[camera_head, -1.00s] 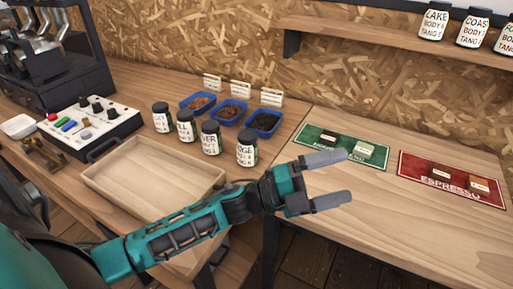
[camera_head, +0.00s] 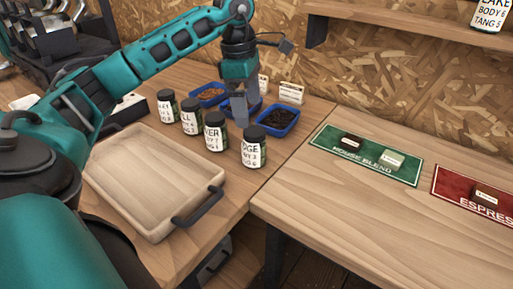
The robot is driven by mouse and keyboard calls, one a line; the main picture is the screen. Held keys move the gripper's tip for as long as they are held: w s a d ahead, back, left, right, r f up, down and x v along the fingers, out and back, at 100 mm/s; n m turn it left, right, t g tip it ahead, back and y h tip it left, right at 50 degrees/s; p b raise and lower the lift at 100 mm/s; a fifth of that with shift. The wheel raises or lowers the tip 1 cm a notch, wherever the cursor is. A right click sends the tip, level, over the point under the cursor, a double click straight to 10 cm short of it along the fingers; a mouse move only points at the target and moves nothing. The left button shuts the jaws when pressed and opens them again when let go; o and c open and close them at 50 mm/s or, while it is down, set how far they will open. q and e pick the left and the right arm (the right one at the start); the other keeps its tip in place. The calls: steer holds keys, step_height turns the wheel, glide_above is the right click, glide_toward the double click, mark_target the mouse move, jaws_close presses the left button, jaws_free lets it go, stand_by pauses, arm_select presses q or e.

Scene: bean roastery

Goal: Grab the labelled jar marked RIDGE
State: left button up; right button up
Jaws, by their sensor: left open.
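The jar whose label shows "DGE" (camera_head: 254,149), the end of RIDGE, stands upright on the wooden table as the nearest and rightmost of the row of dark-lidded jars. My left gripper (camera_head: 238,112) points down above and behind the row, slightly left of the RIDGE jar and in front of the blue trays. It is open and empty, and looks apart from the jar. The jar's far side is hidden. My right gripper is out of view.
Other labelled jars (camera_head: 215,134) stand close on the left of the RIDGE jar. Blue bean trays (camera_head: 292,129) lie behind. An empty wooden tray (camera_head: 118,197) with a dark handle lies in front. A lower table with a green mat (camera_head: 404,177) is to the right.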

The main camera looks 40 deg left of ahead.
mark_target(254, 131)
arm_select(q)
steer(key=f, duration=0.3)
steer(key=d+f+b, duration=0.1)
steer(key=f, duration=0.6)
steer(key=shift+w+d, duration=0.25)
steer(key=shift+w, duration=0.15)
steer(key=shift+c, duration=0.4)
steer(key=c, duration=1.2)
